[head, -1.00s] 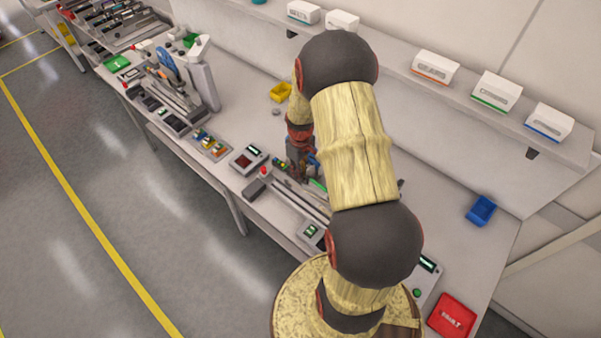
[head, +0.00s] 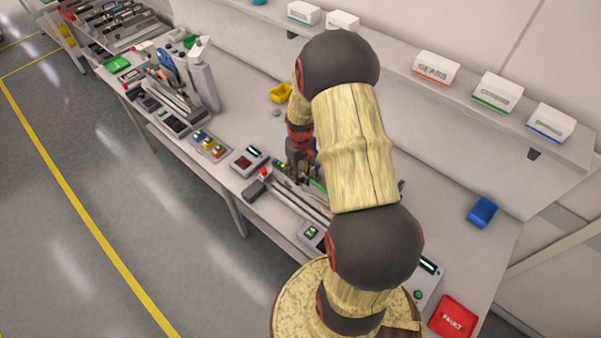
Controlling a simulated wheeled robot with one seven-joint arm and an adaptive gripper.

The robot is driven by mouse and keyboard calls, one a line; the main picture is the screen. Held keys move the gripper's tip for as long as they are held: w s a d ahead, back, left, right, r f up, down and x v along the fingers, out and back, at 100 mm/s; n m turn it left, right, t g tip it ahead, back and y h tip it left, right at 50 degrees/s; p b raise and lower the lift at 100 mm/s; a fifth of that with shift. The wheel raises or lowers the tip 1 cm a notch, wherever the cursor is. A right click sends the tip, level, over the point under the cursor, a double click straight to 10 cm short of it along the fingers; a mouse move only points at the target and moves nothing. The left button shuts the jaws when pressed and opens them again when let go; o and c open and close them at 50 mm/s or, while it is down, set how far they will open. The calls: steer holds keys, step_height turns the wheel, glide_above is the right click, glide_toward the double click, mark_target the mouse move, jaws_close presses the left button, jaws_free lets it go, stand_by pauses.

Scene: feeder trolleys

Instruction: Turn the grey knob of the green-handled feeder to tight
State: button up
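My gripper (head: 298,178) points down over the bench, at the far end of a feeder trolley bay. It is small and partly covered by my own arm, so its fingertips and any gap between them are not clear. A green strip (head: 318,185), perhaps the green handle of a feeder, shows just right of my gripper, half behind my arm. Long grey feeder rails (head: 293,201) run from there toward the lower right and pass under my arm. I cannot make out the grey knob; it is hidden or too small.
A control box with a dark red panel (head: 248,161) stands left of my gripper. A yellow bin (head: 281,93) lies behind it. A blue bin (head: 482,212) and a red fault tray (head: 453,317) are at the right. A shelf with white boxes (head: 435,68) runs along the back.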

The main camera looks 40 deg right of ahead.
mark_target(301, 175)
step_height(301, 175, up, 12)
stand_by(0.7)
steer(key=shift+f, duration=0.1)
stand_by(0.4)
